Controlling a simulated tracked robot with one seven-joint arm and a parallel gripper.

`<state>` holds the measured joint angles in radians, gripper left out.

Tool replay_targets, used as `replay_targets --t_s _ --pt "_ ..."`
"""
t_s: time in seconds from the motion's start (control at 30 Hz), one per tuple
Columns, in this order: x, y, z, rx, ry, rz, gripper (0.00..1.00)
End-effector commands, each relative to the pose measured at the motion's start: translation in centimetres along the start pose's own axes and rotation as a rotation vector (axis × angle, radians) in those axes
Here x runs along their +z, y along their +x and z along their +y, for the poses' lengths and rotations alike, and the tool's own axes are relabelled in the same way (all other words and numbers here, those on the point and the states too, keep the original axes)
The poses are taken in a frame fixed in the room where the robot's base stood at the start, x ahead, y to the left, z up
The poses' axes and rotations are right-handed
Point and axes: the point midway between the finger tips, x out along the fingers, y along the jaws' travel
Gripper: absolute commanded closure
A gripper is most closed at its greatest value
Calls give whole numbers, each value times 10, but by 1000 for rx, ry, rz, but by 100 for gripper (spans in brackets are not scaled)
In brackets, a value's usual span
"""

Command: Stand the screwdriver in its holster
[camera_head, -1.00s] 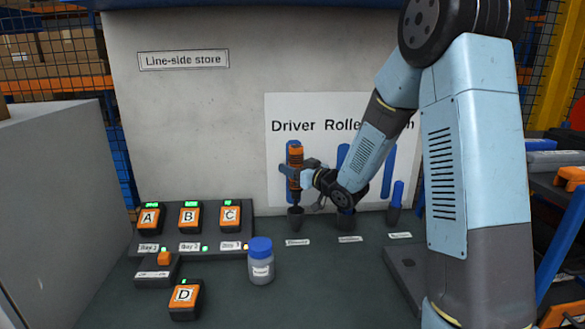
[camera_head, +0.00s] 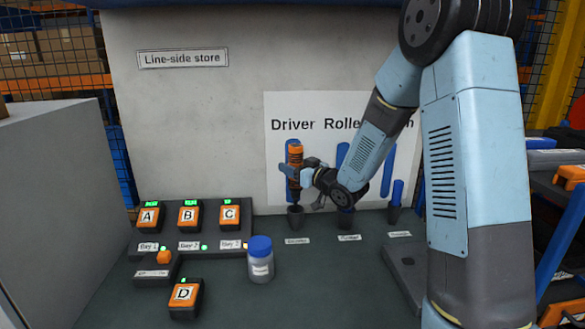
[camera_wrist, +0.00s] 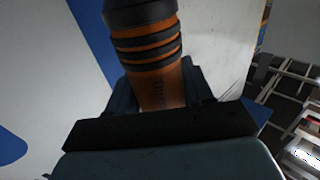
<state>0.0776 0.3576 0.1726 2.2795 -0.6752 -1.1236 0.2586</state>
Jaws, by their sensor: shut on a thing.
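The screwdriver (camera_head: 295,160) has an orange and black handle and stands upright, its lower end at the leftmost dark holster cup (camera_head: 295,217). Whether its tip is inside the cup or just above it is hard to tell. My gripper (camera_head: 296,173) is shut around the handle from the right. In the wrist view the handle (camera_wrist: 150,60) fills the space between my dark fingers, with black ridges showing. The tip is out of sight there. A blue silhouette (camera_head: 292,143) on the board lies behind the screwdriver.
Two more holster cups stand to the right, the far one holding a blue-handled tool (camera_head: 397,194). A blue-lidded bottle (camera_head: 260,261) stands in front. A charger (camera_head: 194,237) with orange batteries, and a loose battery D (camera_head: 184,298), are at left. The front middle bench is clear.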

Motion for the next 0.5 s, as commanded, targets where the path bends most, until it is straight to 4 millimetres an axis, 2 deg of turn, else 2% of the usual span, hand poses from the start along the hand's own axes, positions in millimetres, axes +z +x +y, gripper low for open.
replay_targets --t_s 0.5 --pt "12 1 -1 -2 0 1 100"
